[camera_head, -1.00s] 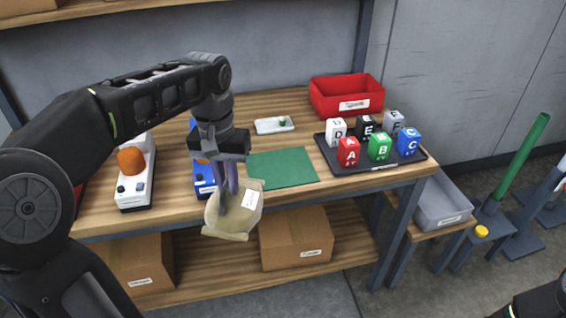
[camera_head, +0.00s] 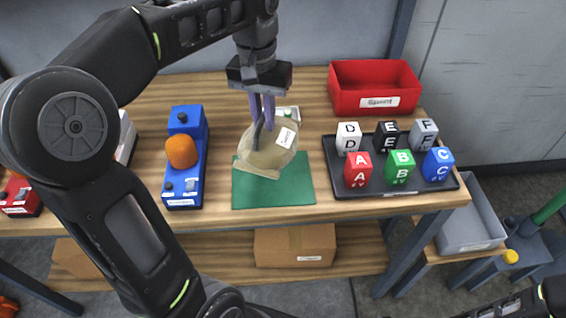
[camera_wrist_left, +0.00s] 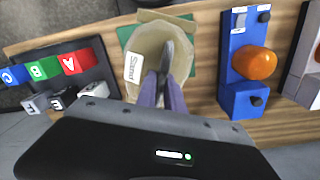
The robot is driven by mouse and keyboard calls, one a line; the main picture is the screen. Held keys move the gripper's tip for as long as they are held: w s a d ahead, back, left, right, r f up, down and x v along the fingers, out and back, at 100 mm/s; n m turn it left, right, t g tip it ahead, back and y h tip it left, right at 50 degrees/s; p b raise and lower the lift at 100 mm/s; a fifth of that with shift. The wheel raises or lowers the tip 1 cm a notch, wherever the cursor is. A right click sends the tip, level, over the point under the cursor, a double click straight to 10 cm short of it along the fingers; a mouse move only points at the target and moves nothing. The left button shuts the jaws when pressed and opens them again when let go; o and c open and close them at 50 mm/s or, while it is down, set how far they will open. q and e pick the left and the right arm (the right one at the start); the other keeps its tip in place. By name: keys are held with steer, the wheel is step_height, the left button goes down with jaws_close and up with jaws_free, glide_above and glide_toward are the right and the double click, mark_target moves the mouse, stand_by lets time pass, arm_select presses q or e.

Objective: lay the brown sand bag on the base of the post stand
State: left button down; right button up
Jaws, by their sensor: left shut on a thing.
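The brown sand bag (camera_head: 262,157), tan with a white label, hangs from my left gripper (camera_head: 262,122) above the green mat. The gripper's purple fingers are shut on it. In the left wrist view the bag (camera_wrist_left: 150,50) lies around the fingertips (camera_wrist_left: 165,75), with mat showing behind it. A post stand stands on the floor at the right: a green post (camera_head: 550,208) and a dark grey base (camera_head: 530,248), partly cut off by the picture edge. The bag is well to the left of it. My right gripper is out of view; only part of that arm shows.
The workbench holds a green mat (camera_head: 300,190), a black tray (camera_head: 408,187) of lettered blocks, a red bin (camera_head: 345,95) and a blue device (camera_head: 187,150) with an orange dome. A grey bin (camera_head: 470,225) sits on a low shelf between bench and stand. A yellow knob (camera_head: 510,256) is near the stand.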

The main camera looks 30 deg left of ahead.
mark_target(264, 131)
arm_select(q)
steer(key=shift+r, duration=0.15)
steer(key=shift+f, duration=0.35)
step_height(264, 131, down, 5)
steer(key=shift+r+b, duration=0.15)
steer(key=shift+b, duration=0.2)
steer(key=shift+f, duration=0.45)
steer(key=shift+f, duration=1.9)
steer(key=c, duration=1.5)
jaws_free()
steer(key=shift+o, duration=0.2)
steer(key=shift+r, duration=0.1)
